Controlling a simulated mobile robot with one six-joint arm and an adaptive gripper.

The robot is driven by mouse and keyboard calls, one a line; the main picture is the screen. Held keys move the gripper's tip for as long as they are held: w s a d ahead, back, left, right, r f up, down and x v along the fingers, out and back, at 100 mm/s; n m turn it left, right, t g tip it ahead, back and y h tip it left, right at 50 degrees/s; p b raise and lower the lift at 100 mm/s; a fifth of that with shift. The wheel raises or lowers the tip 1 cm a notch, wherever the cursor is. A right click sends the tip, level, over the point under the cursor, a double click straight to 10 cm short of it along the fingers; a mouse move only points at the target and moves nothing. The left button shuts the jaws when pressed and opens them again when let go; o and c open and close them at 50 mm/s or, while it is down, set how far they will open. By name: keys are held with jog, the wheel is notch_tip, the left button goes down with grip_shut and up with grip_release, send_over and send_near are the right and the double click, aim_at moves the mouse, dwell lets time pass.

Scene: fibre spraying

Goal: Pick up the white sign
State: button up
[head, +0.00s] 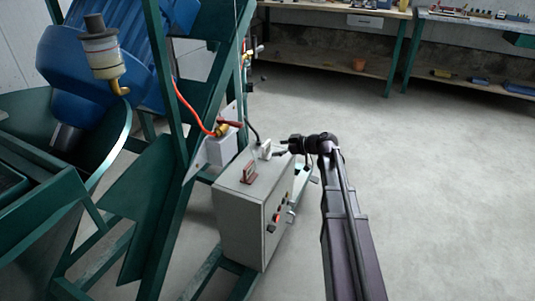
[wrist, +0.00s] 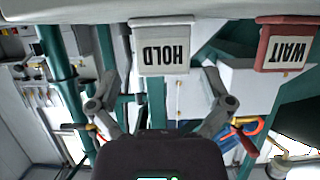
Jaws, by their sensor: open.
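The white sign (head: 266,150) stands on top of the grey control box, near its far right edge. In the wrist view the white sign (wrist: 161,52) appears upside down and reads HOLD. My gripper (head: 281,148) is open and empty, just right of the white sign at about its height. In the wrist view my gripper (wrist: 160,76) has its two fingers spread wide, one to each side of the sign's lower picture edge. The sign appears beyond the fingertips, and I see no contact.
A red-brown sign (head: 249,174) stands nearer on the same grey box (head: 240,222); in the wrist view this WAIT sign (wrist: 287,48) is to the right. A green frame (head: 172,200) and an orange hose (head: 190,108) are left. Floor at right is clear.

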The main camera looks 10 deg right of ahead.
aim_at(268, 150)
dwell(0.3)
jog(key=shift+b+x, duration=0.95)
jog(key=shift+x, duration=1)
jog(key=shift+w+a+f, duration=0.25)
jog(key=shift+a+f, duration=0.15)
jog(key=shift+a, duration=0.1)
jog(key=c, duration=0.9)
